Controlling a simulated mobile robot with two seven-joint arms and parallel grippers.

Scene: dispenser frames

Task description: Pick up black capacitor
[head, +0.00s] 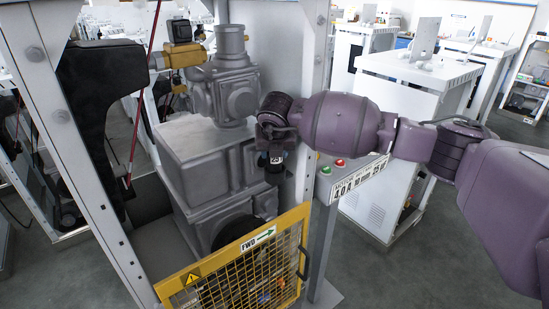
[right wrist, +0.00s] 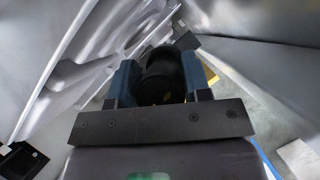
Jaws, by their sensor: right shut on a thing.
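The black capacitor (right wrist: 162,78) is a dark cylinder between the two blue fingers of my right gripper (right wrist: 161,82) in the right wrist view. The fingers touch it on both sides, and the gripper is shut on it. In the head view my right gripper (head: 273,160) hangs at the end of the purple arm, in front of the grey machine. A dark end of the capacitor (head: 274,176) seems to show just below it, small and hard to make out. My left gripper is in neither view.
The grey machine (head: 190,150) stands inside a white frame (head: 85,160). A yellow mesh guard (head: 240,270) marked FWD stands low in front. A post with green and red buttons (head: 333,168) is right of the gripper. White cabinets (head: 385,150) stand behind; grey floor shows at right.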

